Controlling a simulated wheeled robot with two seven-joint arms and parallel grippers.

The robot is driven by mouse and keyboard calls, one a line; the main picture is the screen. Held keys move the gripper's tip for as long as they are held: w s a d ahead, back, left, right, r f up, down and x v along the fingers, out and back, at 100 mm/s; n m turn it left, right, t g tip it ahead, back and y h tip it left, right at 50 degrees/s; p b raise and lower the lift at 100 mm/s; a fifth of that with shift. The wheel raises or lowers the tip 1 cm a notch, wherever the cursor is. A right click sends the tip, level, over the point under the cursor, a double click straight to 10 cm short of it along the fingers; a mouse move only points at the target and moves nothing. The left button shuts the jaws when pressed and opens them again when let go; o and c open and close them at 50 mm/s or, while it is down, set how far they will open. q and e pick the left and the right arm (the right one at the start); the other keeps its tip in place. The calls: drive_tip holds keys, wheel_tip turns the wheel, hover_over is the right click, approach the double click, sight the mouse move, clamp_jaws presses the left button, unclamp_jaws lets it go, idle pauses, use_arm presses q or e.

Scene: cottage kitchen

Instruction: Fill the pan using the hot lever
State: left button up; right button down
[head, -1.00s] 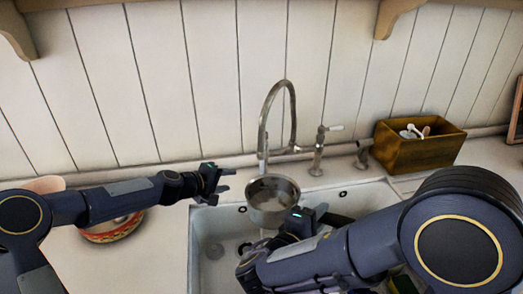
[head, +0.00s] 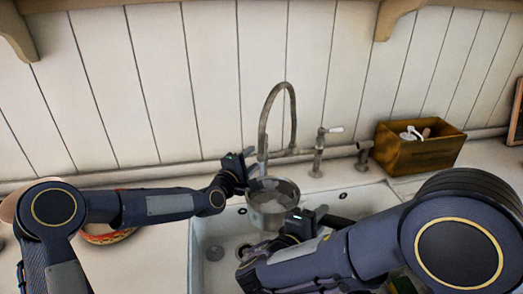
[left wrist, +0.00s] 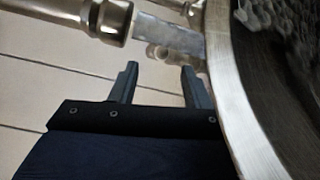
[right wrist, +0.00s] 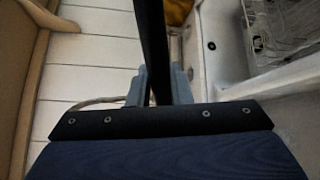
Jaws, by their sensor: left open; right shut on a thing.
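The grey metal pan (head: 271,203) is held over the sink, below the spout of the tap (head: 265,125). My right gripper (head: 312,217) is shut on the pan's dark handle (right wrist: 150,45), which runs between its fingers in the right wrist view. A lever with a white end (head: 334,129) tops the right post of the tap. My left gripper (head: 250,164) is open and empty at the tap's left post, close to the pan's rim (left wrist: 235,100). In the left wrist view, a metal stem with a pale lever handle (left wrist: 168,36) lies just beyond its fingertips (left wrist: 160,82). Whether they touch is unclear.
The white sink (head: 205,270) lies below the pan. A wooden box (head: 420,152) with utensils stands right of the tap. A patterned bowl (head: 104,238) is partly hidden under my left arm. The plank wall (head: 200,80) stands close behind the tap.

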use_arm(q)
drive_tip(key=x, duration=0.7)
drive_tip(key=shift+w+d+f, duration=0.1)
drive_tip(key=shift+w+d, duration=0.05)
clamp_jaws()
